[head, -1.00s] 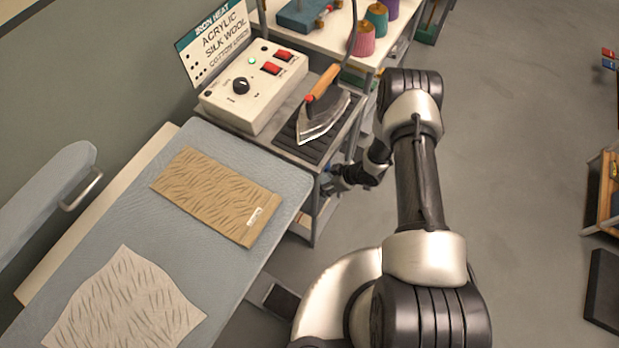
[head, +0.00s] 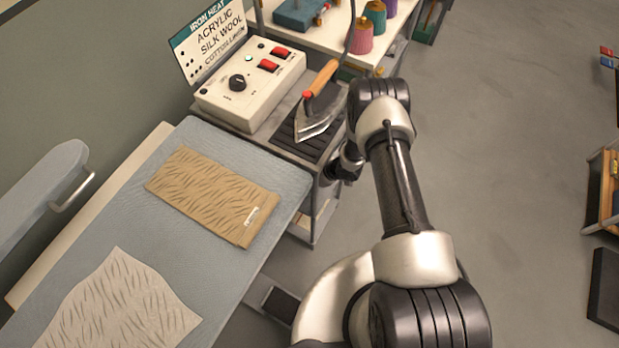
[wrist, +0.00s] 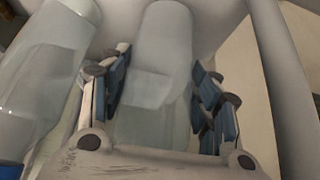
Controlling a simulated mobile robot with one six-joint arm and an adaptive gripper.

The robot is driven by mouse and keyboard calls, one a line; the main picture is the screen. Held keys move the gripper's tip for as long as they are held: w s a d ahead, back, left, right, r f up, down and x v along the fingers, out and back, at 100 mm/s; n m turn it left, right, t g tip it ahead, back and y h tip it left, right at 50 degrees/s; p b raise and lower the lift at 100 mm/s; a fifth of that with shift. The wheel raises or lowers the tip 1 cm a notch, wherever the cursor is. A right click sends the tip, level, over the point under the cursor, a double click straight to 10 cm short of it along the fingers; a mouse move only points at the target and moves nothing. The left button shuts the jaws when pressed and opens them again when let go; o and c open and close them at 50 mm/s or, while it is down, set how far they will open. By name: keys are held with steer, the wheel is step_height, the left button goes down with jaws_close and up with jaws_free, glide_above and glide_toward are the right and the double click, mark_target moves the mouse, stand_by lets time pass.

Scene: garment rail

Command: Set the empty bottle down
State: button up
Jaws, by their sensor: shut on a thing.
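A pale, translucent bottle (wrist: 160,100) lies between the blue-padded fingers of my gripper (wrist: 160,70) in the wrist view, and the fingers are shut on it. A second pale, translucent bottle (wrist: 45,65) is close beside it on the left. I cannot tell from the picture how full either one is. In the head view my gripper and the held bottle are hidden; my wrist reaches in beside the iron stand, below its top.
The iron (head: 322,108) rests on a dark ribbed pad on the stand, beside the control box (head: 250,88). The ironing board (head: 205,255) carries a tan folded cloth (head: 213,195) and a pale cloth (head: 118,310). Open floor lies to the right.

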steer(key=shift+f, duration=0.2)
steer(key=o, duration=0.8)
steer(key=shift+r, duration=0.15)
steer(key=p+v, duration=0.3)
steer(key=v, duration=0.9)
steer(key=shift+p, duration=0.35)
